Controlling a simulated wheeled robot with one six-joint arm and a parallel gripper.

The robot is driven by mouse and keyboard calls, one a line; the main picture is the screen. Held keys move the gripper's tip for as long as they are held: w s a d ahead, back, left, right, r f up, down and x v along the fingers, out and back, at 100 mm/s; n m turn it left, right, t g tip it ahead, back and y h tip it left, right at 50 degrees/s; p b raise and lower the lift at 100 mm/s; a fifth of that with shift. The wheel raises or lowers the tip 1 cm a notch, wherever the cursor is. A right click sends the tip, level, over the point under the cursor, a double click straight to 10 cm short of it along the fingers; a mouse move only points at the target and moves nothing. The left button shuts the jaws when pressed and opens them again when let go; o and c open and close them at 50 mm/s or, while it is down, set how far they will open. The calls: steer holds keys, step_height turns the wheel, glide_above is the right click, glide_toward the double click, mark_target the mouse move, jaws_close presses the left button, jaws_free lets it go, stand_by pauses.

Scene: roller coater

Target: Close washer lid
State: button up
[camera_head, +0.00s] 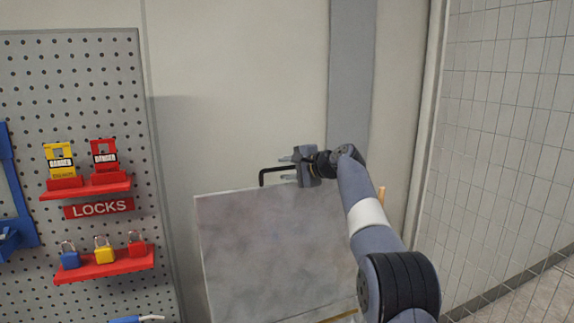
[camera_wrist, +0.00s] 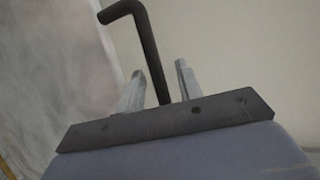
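The washer lid (camera_head: 275,250) is a grey mottled panel standing raised and slightly tilted in the head view. It also shows at the left edge of the wrist view (camera_wrist: 55,75). A black bent handle (camera_head: 262,176) rises at its top edge. My gripper (camera_head: 285,168) is at the handle, with its fingers pointing left. In the wrist view the handle (camera_wrist: 148,50) runs between the two fingers (camera_wrist: 160,75), with small gaps visible on both sides. My gripper is open around the handle. The washer's body is out of view.
A pegboard (camera_head: 75,100) at left bears red shelves with lock tags and padlocks (camera_head: 103,250). A plain wall (camera_head: 240,90) is behind the lid. A tiled wall (camera_head: 510,130) is at right.

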steer(key=shift+c, duration=0.3)
jaws_close()
steer(key=shift+f, duration=0.1)
